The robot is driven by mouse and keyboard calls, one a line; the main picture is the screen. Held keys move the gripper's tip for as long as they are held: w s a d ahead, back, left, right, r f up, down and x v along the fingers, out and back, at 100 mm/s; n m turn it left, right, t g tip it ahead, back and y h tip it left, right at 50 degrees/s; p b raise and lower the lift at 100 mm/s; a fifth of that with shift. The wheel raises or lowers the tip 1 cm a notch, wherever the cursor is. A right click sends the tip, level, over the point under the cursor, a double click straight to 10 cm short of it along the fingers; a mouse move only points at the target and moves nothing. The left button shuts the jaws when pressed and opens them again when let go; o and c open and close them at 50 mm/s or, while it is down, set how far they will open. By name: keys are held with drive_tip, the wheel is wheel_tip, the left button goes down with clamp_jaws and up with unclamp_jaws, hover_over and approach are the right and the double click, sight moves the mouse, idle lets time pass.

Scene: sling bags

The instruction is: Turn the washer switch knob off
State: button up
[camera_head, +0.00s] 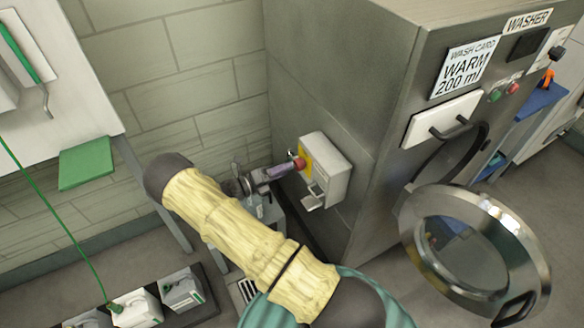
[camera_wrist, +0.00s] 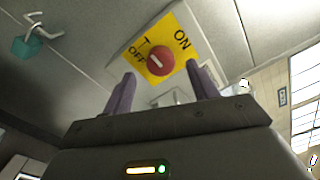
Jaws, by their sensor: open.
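The washer switch knob (camera_wrist: 160,62) is red and round, with a pale bar across its face, on a yellow plate (camera_wrist: 181,44) marked ON and OFF. In the head view the knob (camera_head: 300,164) sits on a white switch box (camera_head: 331,172) on the washer's side. My gripper (camera_wrist: 160,85) is open, its two purple fingers to either side of and below the knob in the wrist view. I cannot tell whether they touch it. It also shows in the head view (camera_head: 290,168).
The washer (camera_head: 385,100) stands at the right with its round door (camera_head: 475,250) swung open. A card reading WARM 200 ml (camera_head: 463,68) is on its front. White containers (camera_head: 138,308) stand at the lower left. A tiled wall is behind my arm.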

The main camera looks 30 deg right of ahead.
drive_tip(key=a+b, duration=0.1)
drive_tip(key=a, duration=1.1)
drive_tip(key=shift+s+a+b, duration=0.2)
drive_tip(key=shift+a+b, duration=0.15)
drive_tip(key=shift+b, duration=0.05)
drive_tip(key=s+d+r+m+t+y+p, duration=0.1)
drive_tip(key=s+r+m+y+p, duration=0.3)
drive_tip(key=s+r+m+y, duration=0.5)
drive_tip(key=s+d+r+m+t+y+p, duration=0.1)
drive_tip(key=s+r+m+y+p, duration=0.3)
drive_tip(key=s+r+m+y, duration=0.5)
wheel_tip(320, 180, up, 7)
drive_tip(key=m, duration=1.3)
drive_tip(key=shift+s+f+p, duration=0.15)
drive_tip(key=shift+s+p, duration=0.05)
drive_tip(key=shift+p, duration=0.1)
